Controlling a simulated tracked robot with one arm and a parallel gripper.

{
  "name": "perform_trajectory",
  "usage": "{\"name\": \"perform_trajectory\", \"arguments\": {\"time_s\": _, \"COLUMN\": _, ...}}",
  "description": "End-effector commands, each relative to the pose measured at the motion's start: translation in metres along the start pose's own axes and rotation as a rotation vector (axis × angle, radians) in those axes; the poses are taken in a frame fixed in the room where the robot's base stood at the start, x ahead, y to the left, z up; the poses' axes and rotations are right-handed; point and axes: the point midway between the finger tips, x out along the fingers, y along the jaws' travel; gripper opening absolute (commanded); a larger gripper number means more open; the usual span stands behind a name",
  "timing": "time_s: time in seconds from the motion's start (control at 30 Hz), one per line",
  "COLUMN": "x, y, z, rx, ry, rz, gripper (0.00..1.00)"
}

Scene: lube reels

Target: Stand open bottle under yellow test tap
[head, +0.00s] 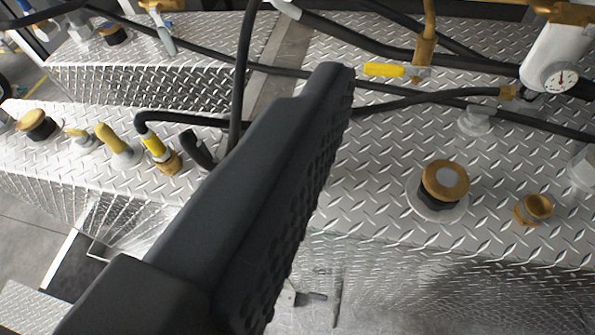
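No bottle shows in the head view. A yellow lever handle (384,70) sits at the foot of a brass pipe fitting (425,48) at upper right; I cannot tell whether it is the test tap. Other yellow fittings, including a yellow handle (112,138), stand on the tank at left. My gripper (335,75) reaches from the lower left to the upper middle as a black finger with a dotted face on its right. No second finger can be made out, and nothing held shows. The gripper hangs over the tanks and hides part of them.
Tread-plate tanks (380,205) fill the view, with a gap between them. A brass cap (445,180) and a small brass fitting (533,208) stand up at right. A white gauge body (555,60) is at upper right. Black hoses (440,97) cross above the plates.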

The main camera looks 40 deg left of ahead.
Motion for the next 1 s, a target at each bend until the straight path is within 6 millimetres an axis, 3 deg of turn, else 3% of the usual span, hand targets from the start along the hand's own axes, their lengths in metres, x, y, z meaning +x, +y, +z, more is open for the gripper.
{"name": "perform_trajectory", "arguments": {"time_s": 0.03, "x": 0.03, "y": -0.013, "z": 0.04, "rx": -0.002, "ry": -0.016, "rz": -0.023, "gripper": 0.67}}
{"name": "perform_trajectory", "arguments": {"time_s": 0.2, "x": 0.102, "y": -0.051, "z": 0.144, "rx": -0.016, "ry": -0.034, "rz": -0.075, "gripper": 0.67}}
{"name": "perform_trajectory", "arguments": {"time_s": 0.3, "x": 0.129, "y": -0.07, "z": 0.198, "rx": -0.025, "ry": -0.042, "rz": -0.092, "gripper": 0.67}}
{"name": "perform_trajectory", "arguments": {"time_s": 0.43, "x": 0.15, "y": -0.088, "z": 0.248, "rx": -0.037, "ry": -0.046, "rz": -0.104, "gripper": 0.67}}
{"name": "perform_trajectory", "arguments": {"time_s": 0.6, "x": 0.161, "y": -0.099, "z": 0.279, "rx": -0.046, "ry": -0.047, "rz": -0.11, "gripper": 0.67}}
{"name": "perform_trajectory", "arguments": {"time_s": 0.77, "x": 0.169, "y": -0.101, "z": 0.281, "rx": -0.046, "ry": -0.044, "rz": -0.109, "gripper": 0.67}}
{"name": "perform_trajectory", "arguments": {"time_s": 1.0, "x": 0.197, "y": -0.103, "z": 0.283, "rx": -0.045, "ry": -0.044, "rz": -0.109, "gripper": 0.67}}
